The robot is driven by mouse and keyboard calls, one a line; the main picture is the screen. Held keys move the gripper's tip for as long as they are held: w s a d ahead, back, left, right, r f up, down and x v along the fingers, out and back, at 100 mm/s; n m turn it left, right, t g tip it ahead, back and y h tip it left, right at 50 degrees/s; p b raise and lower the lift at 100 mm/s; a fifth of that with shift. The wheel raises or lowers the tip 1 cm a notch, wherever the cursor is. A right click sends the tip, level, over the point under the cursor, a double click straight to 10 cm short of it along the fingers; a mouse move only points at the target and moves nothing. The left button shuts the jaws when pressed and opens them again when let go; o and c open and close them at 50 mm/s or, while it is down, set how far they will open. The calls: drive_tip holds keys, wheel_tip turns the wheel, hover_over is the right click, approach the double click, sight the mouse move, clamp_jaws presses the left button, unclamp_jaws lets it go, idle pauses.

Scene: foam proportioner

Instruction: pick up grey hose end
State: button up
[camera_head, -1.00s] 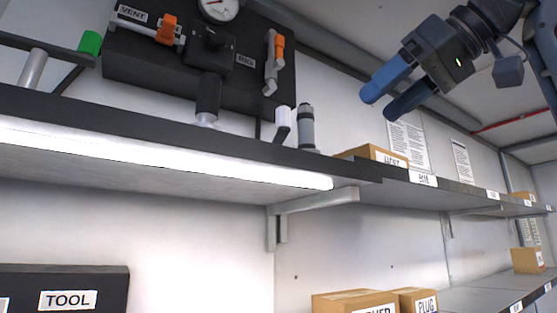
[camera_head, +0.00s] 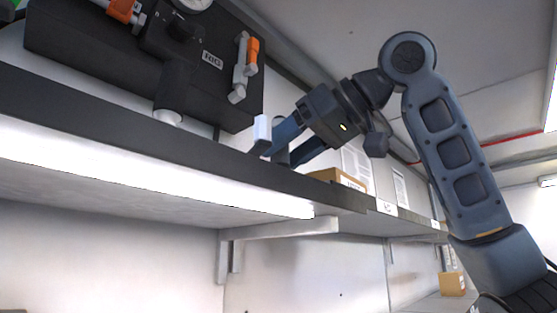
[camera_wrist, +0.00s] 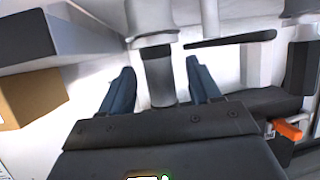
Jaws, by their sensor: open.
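The grey hose end (camera_head: 281,156) stands upright on the upper shelf, mostly hidden behind my gripper in the head view. In the wrist view the grey hose end (camera_wrist: 158,78) shows as a cylinder with a dark band, between the two blue fingers. My gripper (camera_head: 286,150) is open, with one finger on each side of it. In the wrist view my gripper (camera_wrist: 160,72) shows gaps between both fingers and the cylinder.
A white-tipped lever (camera_head: 262,130) stands close to the left finger. The black panel (camera_head: 90,50) with valves and a gauge is to the left. A cardboard box (camera_head: 338,178) sits on the upper shelf (camera_head: 140,145) to the right.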

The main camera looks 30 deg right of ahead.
drive_tip(key=shift+x, duration=0.9)
drive_tip(key=c, duration=1.1)
